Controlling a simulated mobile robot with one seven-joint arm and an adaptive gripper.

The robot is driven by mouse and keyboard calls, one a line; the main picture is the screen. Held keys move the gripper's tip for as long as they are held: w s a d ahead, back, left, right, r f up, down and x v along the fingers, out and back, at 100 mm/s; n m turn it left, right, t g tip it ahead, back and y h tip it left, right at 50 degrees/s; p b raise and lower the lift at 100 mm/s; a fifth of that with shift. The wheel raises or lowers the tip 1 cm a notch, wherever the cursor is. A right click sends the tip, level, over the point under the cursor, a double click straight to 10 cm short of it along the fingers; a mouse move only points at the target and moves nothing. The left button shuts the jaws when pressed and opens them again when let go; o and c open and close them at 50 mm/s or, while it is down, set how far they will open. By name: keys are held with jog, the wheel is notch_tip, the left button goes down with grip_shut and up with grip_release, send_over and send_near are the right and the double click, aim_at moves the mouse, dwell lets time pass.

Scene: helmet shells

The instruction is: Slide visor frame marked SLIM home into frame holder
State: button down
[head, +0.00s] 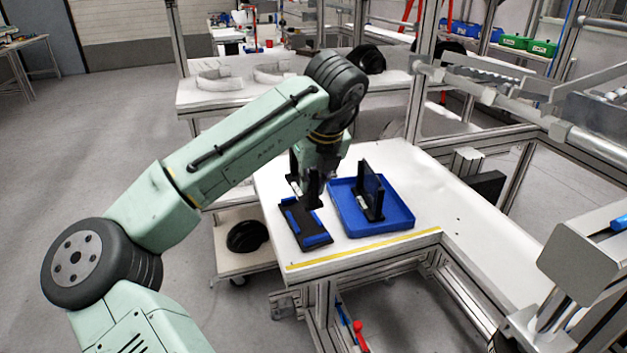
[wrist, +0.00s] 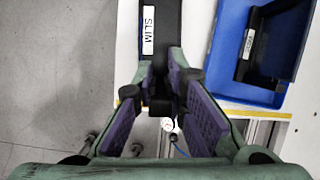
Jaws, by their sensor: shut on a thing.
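The visor frame marked SLIM (wrist: 162,12) is black, with a white label readable in the wrist view. My gripper (wrist: 161,88) is shut on its near end, between the two purple finger pads. In the head view my gripper (head: 311,190) points down at the rear of the frame holder (head: 305,224). The holder is a dark flat plate with blue strips, on the white table left of the blue tray. My gripper hides much of the SLIM frame there. I cannot tell whether frame and holder touch.
A blue tray (head: 399,219) to the right holds a second, upright black frame (head: 371,189); its label is unreadable. A yellow line (head: 365,249) marks the table's front edge. Metal posts and rails stand behind and right. Bare white tabletop lies right of the tray.

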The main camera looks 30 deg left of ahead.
aim_at(312, 204)
jog(key=shift+r+p, duration=0.15)
jog(key=shift+p, duration=0.25)
jog(key=shift+f+b, duration=1.55)
jog(key=shift+f, duration=1.45)
jog(key=shift+p, duration=0.8)
jog(key=shift+f+b, duration=0.65)
jog(key=shift+f, duration=0.6)
jog(key=c, duration=1.5)
grip_release()
jog(key=shift+c, duration=0.2)
jog(key=shift+r, duration=0.1)
jog(key=v, duration=1.2)
jog(key=shift+d, duration=0.15)
